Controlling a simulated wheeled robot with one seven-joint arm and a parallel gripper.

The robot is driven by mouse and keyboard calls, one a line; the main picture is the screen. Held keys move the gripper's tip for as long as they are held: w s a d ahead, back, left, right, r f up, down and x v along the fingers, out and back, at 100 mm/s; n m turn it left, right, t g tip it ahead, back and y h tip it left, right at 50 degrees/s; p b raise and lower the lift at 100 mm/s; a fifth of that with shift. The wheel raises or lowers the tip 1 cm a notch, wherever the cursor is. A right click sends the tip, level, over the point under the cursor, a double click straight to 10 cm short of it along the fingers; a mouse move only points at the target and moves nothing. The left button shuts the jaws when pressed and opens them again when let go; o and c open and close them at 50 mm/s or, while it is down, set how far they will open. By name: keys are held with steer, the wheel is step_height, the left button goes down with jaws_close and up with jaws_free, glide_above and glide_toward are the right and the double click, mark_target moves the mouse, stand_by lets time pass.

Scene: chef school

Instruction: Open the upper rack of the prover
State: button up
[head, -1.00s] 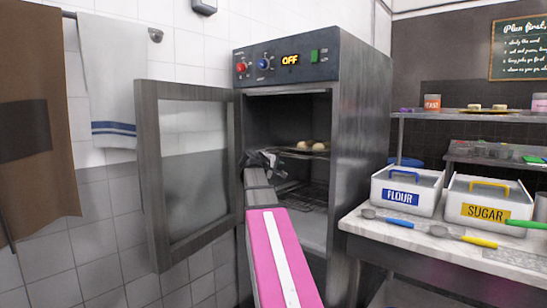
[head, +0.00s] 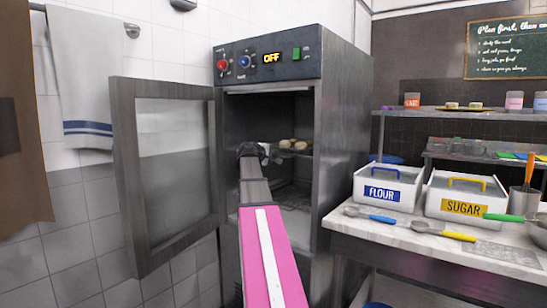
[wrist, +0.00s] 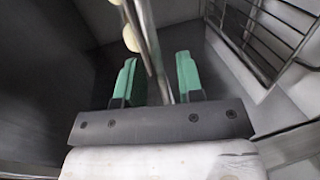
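The prover (head: 345,130) is a tall grey steel cabinet with its glass door (head: 170,170) swung open to the left. Its upper rack (head: 300,153) is inside the chamber and carries pale dough balls (head: 295,144). My gripper (head: 266,154) is inside the opening at the front left of the upper rack. In the wrist view, the green fingers of my gripper (wrist: 157,78) are apart. Dough balls (wrist: 131,38) show beyond the left finger.
A lower wire rack (head: 292,197) is below; wire bars (wrist: 262,35) also show at the wrist view's upper right. The prover display reads OFF. A marble counter (head: 400,240) with flour (head: 388,188) and sugar (head: 465,192) boxes stands to the right. A towel (head: 85,80) hangs left.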

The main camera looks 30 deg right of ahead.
steer(key=shift+w+d+f, duration=0.1)
steer(key=shift+w+d, duration=0.05)
steer(key=shift+d, duration=0.3)
jaws_close()
steer(key=f+v, duration=0.2)
steer(key=v, duration=1.3)
steer(key=a+f+v, duration=0.1)
steer(key=f+v, duration=0.2)
steer(key=v, duration=1.2)
steer(key=shift+f, duration=0.35)
steer(key=shift+a, duration=0.15)
jaws_free()
